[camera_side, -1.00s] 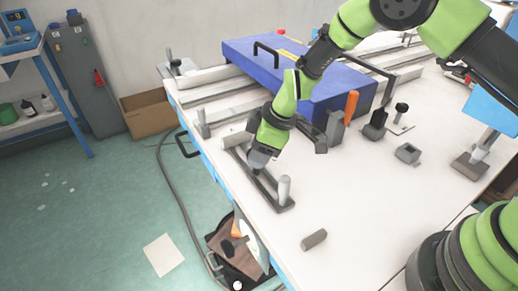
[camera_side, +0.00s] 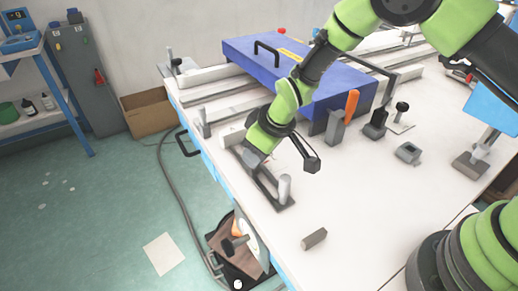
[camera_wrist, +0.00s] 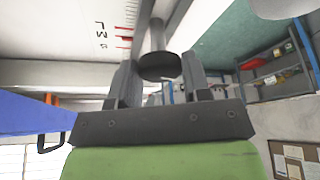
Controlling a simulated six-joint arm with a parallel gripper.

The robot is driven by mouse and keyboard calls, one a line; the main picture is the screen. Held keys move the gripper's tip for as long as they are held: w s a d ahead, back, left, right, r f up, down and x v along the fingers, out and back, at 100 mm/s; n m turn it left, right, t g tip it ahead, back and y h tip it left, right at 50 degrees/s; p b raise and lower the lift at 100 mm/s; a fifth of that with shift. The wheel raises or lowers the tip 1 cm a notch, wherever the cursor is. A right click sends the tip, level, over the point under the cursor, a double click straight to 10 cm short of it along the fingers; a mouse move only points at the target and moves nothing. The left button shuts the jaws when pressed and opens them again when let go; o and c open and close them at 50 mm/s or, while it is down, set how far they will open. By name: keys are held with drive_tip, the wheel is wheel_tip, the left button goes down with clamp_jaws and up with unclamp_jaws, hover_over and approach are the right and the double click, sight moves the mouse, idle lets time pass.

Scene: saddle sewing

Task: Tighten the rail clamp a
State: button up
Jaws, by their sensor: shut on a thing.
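A dark clamp bar lies along the table's left edge in the side view, with a pale grey post (camera_side: 284,188) upright at its near end. My gripper (camera_side: 252,163) is low at the far end of this bar and covers what it holds there. In the wrist view my gripper's fingers (camera_wrist: 159,75) stand on both sides of a dark round knob (camera_wrist: 160,66) on a grey shaft (camera_wrist: 157,34). They are shut on it. The pictures do not settle whether this is clamp a.
A blue box (camera_side: 335,85) with black handles stands on pale rails behind my gripper. An orange-handled tool (camera_side: 351,105), a black-knobbed block (camera_side: 376,122) and a small grey block (camera_side: 408,152) stand to the right. A grey bar (camera_side: 314,239) lies in front, with clear tabletop around it.

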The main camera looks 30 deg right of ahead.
idle(0.3)
drive_tip(key=o, duration=0.9)
drive_tip(key=shift+o, duration=0.2)
drive_tip(key=shift+r, duration=0.1)
drive_tip(key=v, duration=0.9)
drive_tip(key=shift+s+r, duration=0.15)
drive_tip(key=shift+r, duration=0.2)
